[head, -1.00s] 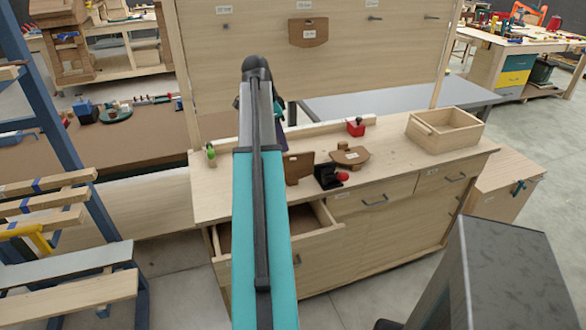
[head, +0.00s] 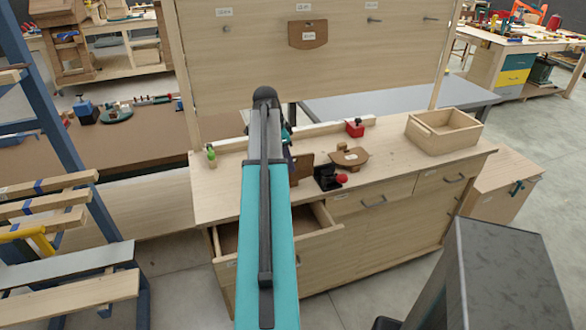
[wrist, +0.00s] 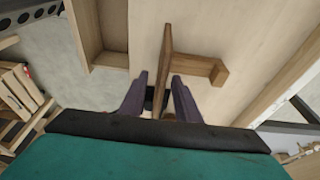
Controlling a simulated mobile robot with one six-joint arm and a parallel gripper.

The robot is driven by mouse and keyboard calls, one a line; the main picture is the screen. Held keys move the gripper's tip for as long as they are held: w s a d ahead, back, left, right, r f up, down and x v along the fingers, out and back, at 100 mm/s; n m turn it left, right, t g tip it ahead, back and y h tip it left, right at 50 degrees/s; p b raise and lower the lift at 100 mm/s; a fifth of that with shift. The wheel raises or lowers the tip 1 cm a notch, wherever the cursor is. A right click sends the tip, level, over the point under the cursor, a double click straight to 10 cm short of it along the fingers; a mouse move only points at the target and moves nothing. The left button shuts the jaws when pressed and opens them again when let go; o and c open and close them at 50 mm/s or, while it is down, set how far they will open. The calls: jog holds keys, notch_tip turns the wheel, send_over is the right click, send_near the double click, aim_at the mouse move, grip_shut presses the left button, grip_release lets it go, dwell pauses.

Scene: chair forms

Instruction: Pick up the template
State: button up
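A brown wooden template (head: 302,166) stands upright on the workbench, just right of my arm in the head view. In the wrist view the template (wrist: 165,50) shows edge-on from above, with a small block sticking out to its right. My gripper (wrist: 160,77) is open, with its two purple fingers on either side of the template's near end and a gap visible on each side. In the head view my arm mostly hides the gripper (head: 287,150). Another brown template (head: 350,157) lies on the bench, and one (head: 308,35) hangs on the back panel.
A black tool with a red knob (head: 328,177) stands close to the right of the upright template. A drawer (head: 300,232) stands open below.

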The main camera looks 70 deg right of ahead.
aim_at(296, 180)
jog(key=shift+f, duration=0.1)
dwell(0.3)
jog(key=shift+p+x, duration=0.8)
jog(key=shift+x, duration=1.8)
jog(key=shift+s+d, duration=0.1)
grip_shut()
